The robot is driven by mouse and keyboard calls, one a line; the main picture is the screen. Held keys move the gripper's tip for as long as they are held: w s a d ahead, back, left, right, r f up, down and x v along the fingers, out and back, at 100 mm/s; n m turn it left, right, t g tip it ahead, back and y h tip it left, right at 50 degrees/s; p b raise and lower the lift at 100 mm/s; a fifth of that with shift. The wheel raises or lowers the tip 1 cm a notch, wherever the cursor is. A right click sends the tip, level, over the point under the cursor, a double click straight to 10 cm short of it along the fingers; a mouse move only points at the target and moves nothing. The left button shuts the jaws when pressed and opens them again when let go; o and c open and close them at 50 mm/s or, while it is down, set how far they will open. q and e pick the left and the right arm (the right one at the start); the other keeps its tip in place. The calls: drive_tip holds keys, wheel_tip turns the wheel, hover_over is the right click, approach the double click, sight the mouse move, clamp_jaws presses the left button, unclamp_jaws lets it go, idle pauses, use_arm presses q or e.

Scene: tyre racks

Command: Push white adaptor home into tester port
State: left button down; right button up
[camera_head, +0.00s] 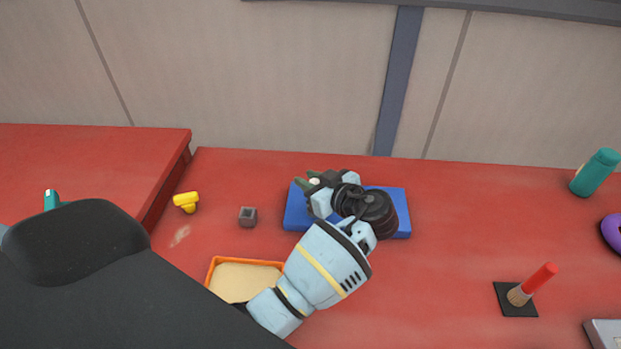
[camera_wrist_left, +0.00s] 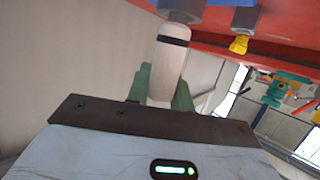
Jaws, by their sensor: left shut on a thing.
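The white adaptor (camera_wrist_left: 170,65) is a pale cylinder with a black band, held between the green fingers of my left gripper (camera_wrist_left: 162,92). In the left wrist view, its far end meets a bluish-grey round collar (camera_wrist_left: 181,9), with blue above it. I cannot tell how deep the adaptor sits in it. In the head view, my left gripper (camera_head: 313,183) is over the left part of the blue tester (camera_head: 295,213). The gripper and wrist hide much of the tester, and only a small pale bit of the adaptor shows. My right gripper is not in view.
A small grey block (camera_head: 247,217) and a yellow piece (camera_head: 186,202) lie left of the tester. An orange-rimmed tray (camera_head: 214,267) is in front. A red-handled brush (camera_head: 532,284), a teal bottle (camera_head: 596,172) and a purple ring (camera_head: 613,232) are at right. Red table between is clear.

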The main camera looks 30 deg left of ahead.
use_arm(q)
drive_tip(key=shift+f, duration=0.15)
drive_tip(key=c, duration=1.1)
unclamp_jaws()
drive_tip(key=shift+c, duration=0.2)
drive_tip(key=shift+o, duration=0.4)
drive_tip(key=o, duration=0.5)
